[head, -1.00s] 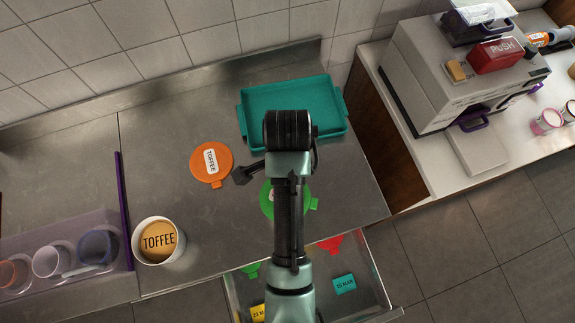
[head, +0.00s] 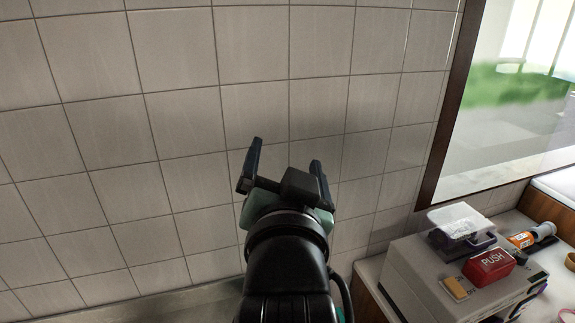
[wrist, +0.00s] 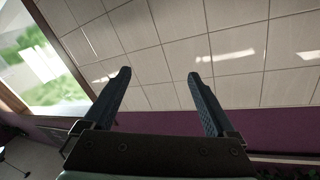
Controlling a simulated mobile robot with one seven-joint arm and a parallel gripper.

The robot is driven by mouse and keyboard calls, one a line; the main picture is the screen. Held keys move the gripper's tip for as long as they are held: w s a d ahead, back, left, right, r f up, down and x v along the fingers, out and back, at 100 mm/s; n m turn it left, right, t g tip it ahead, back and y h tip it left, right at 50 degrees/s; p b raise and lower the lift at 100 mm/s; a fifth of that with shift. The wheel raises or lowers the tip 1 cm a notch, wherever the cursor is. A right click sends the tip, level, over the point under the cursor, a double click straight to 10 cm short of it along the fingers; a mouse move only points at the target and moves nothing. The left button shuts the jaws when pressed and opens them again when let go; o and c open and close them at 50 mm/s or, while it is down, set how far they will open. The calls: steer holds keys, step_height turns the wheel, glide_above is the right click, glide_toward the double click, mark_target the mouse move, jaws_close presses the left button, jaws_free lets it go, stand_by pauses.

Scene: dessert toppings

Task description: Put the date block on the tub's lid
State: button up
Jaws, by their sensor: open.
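My gripper (head: 286,172) is raised in front of the tiled wall in the head view, its two dark fingers spread apart. In the wrist view the gripper (wrist: 160,80) is also open, with nothing between the fingers.
White wall tiles (head: 110,130) fill most of the head view. A window (head: 520,100) is at the upper right.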

steer(key=s+r+n+t, duration=0.2)
steer(key=s+r+t, duration=0.2)
steer(key=r, duration=0.7)
steer(key=s+r+n+t, duration=0.2)
steer(key=s+r+t, duration=0.3)
steer(key=s+r, duration=0.4)
step_height(320, 180, up, 2)
steer(key=shift+s+r+n, duration=0.25)
steer(key=shift+n, duration=0.05)
steer(key=shift+f, duration=0.15)
